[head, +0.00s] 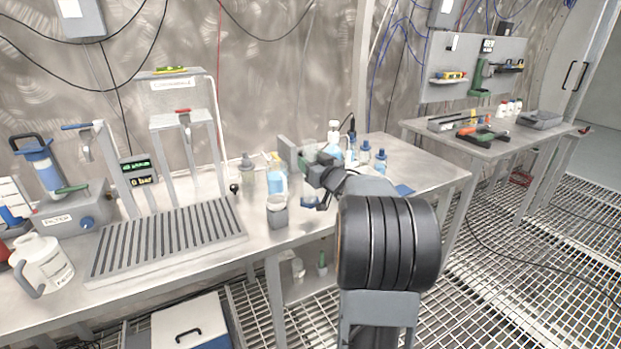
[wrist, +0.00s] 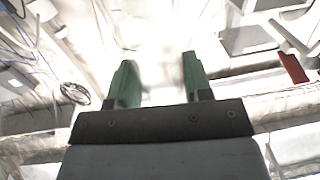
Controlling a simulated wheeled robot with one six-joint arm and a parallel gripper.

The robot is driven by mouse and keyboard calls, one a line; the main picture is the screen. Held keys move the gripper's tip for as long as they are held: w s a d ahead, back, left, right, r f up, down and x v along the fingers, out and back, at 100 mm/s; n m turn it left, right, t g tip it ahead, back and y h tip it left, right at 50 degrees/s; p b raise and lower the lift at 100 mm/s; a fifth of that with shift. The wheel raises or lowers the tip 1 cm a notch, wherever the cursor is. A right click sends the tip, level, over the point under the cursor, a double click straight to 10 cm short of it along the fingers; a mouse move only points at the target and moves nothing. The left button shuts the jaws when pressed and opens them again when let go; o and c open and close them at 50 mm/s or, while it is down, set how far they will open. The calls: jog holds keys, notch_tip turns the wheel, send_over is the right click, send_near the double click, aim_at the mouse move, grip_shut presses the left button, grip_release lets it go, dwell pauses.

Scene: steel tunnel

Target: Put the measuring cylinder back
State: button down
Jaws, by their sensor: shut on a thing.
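My gripper (head: 303,168) reaches over the back bench, its green fingers (wrist: 160,82) apart with a pale, see-through thing between them. I take this to be the measuring cylinder, though its clear body hardly shows. In the wrist view the picture is washed out and the cylinder's outline is blurred.
A grey container (head: 277,212) stands just left of my gripper. A blue-filled bottle (head: 277,178) and a grey-topped bottle (head: 247,170) stand behind it. Blue-capped bottles (head: 365,153) stand to the right. A slotted grey rack (head: 170,238) covers the bench's left part. A second bench (head: 480,148) holds tools.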

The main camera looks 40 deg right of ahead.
jog(key=shift+w+d+f+b, duration=0.1)
jog(key=shift+f+b, duration=0.1)
jog(key=shift+f, duration=0.5)
jog(key=shift+w+d+f+b, duration=0.15)
jog(key=shift+f, duration=0.55)
jog(key=shift+w+d+f+b, duration=0.1)
jog(key=shift+f+b, duration=0.1)
jog(key=shift+f, duration=0.6)
jog(key=shift+f, duration=0.1)
jog(key=c, duration=0.5)
grip_release()
jog(key=shift+c, duration=0.2)
